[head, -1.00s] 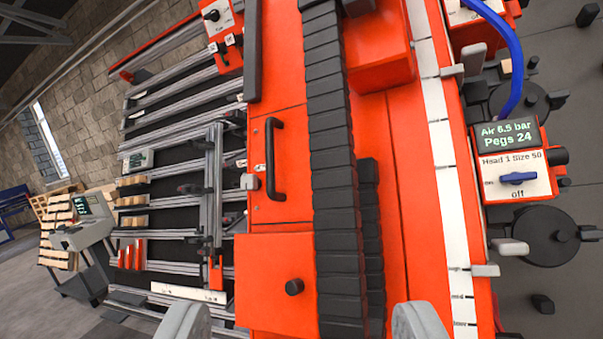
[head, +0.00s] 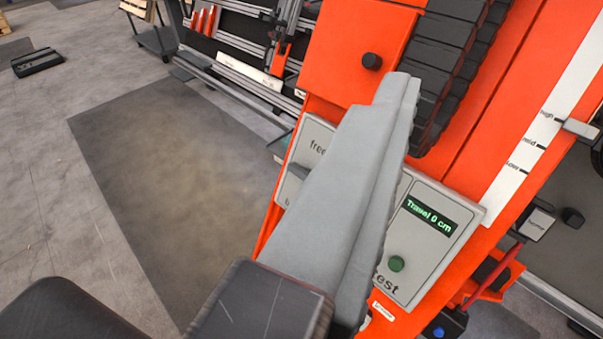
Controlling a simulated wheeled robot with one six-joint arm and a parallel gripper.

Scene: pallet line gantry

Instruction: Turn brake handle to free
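A pale panel (head: 313,133) on the red gantry carries the word "free" near its top. Part of a grey handle (head: 297,171) shows at its left side, with a partly covered letter below it. The rest of the handle and panel is hidden behind my gripper (head: 397,90). A large grey finger part of my gripper crosses the middle of the view, in front of the panel. I cannot tell whether it touches the panel, or whether it is one finger or two together.
Right of my gripper is a panel (head: 450,205) reading "Travel 0 cm", with a green button (head: 397,264). A black cable chain (head: 455,60) runs along the gantry. Open floor with a dark mat (head: 170,190) lies left.

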